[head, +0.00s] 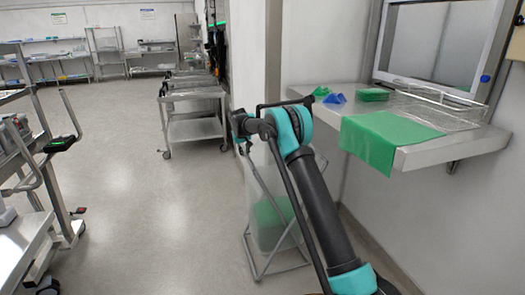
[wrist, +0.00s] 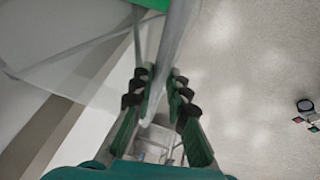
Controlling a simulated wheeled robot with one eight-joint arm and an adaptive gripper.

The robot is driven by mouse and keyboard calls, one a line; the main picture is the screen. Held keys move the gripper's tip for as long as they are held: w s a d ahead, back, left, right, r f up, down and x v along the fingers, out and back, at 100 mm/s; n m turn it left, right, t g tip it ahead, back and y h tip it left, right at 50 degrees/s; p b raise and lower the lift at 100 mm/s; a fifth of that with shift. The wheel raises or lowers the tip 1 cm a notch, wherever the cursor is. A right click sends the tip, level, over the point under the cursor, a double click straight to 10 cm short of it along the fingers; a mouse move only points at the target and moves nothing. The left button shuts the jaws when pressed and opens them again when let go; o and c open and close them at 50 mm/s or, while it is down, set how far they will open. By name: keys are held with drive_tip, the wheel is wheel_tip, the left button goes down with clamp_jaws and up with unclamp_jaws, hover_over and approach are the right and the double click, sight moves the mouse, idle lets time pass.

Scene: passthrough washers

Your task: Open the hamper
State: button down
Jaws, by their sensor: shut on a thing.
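The hamper stands on the floor in the middle of the head view, with a pale see-through body (head: 262,172), green cloth (head: 270,222) inside and a thin metal frame (head: 249,245). My arm covers its right side and much of its top. In the wrist view, the fingers of my gripper (wrist: 160,92) are closed around a pale grey edge (wrist: 171,55) beside a translucent panel (wrist: 75,50). This edge looks like part of the hamper's lid or rim; I cannot tell which. How far the lid is raised is unclear.
A steel wall shelf (head: 440,150) on the right holds a green cloth (head: 385,138) and a wire tray (head: 435,108). A white pillar (head: 248,60) stands behind the hamper. Steel carts (head: 195,130) stand further back.

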drive_tip(key=s+a, duration=0.2)
drive_tip(key=a, duration=0.6)
drive_tip(key=shift+s+a, duration=0.3)
drive_tip(key=shift+s, duration=0.1)
drive_tip(key=c, duration=1.6)
unclamp_jaws()
drive_tip(key=shift+o, duration=0.6)
drive_tip(key=v, duration=1.2)
